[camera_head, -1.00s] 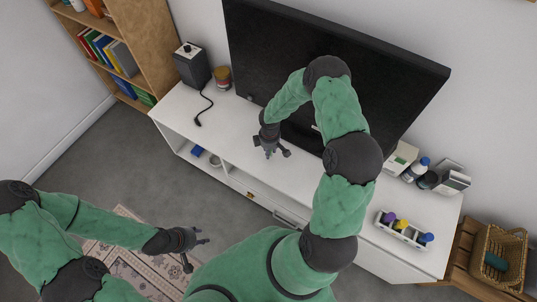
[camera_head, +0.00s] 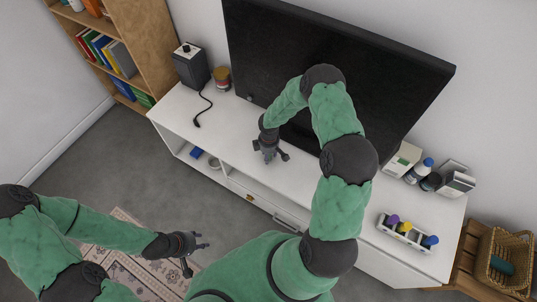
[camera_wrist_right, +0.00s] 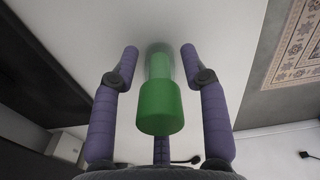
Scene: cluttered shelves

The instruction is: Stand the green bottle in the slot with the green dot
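The green bottle (camera_wrist_right: 160,105) shows in the right wrist view, its green cap towards the camera and its clear green body beyond. My right gripper (camera_wrist_right: 158,62) is open, with a finger on each side of the bottle and gaps between. In the head view my right gripper (camera_head: 268,153) is low over the white cabinet, and I cannot make out the bottle there. A white rack (camera_head: 399,238) on the cabinet's right end holds purple, yellow and blue-topped bottles, with a gap between yellow and blue. I cannot see the green dot. My left gripper (camera_head: 196,254) is open and empty above the floor.
A large black television (camera_head: 330,70) stands behind my right arm. Boxes and bottles (camera_head: 425,175) stand behind the rack. A black box (camera_head: 191,65) with a cable and a jar (camera_head: 222,78) stand at the cabinet's left. A wicker basket (camera_head: 505,262) is at far right.

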